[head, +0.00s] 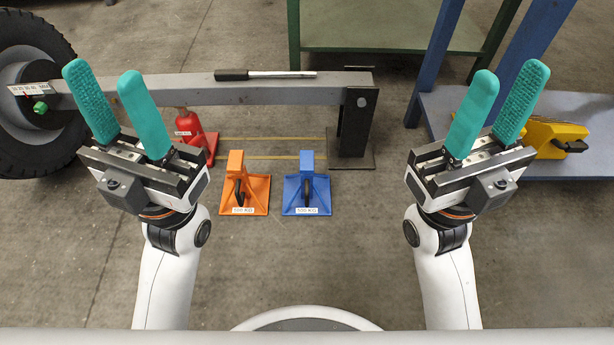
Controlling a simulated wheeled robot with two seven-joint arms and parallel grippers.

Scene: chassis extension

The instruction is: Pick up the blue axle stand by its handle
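The blue axle stand (306,188) is upright on the concrete floor, with a 500 KG label on its front and a dark handle on its front face. An orange axle stand (244,188) of the same shape stands just left of it. My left gripper (110,105) is raised at the left, its teal fingers apart and nothing between them. My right gripper (498,108) is raised at the right, also with its teal fingers apart and empty. Both grippers are well away from the blue stand.
A grey chassis beam (220,90) runs behind the stands, from a wheel (30,100) to a black post (356,125). A pen-like tool (265,75) lies on the beam. A red jack (195,135) stands under it. A yellow device (548,137) sits on the blue bench (590,108).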

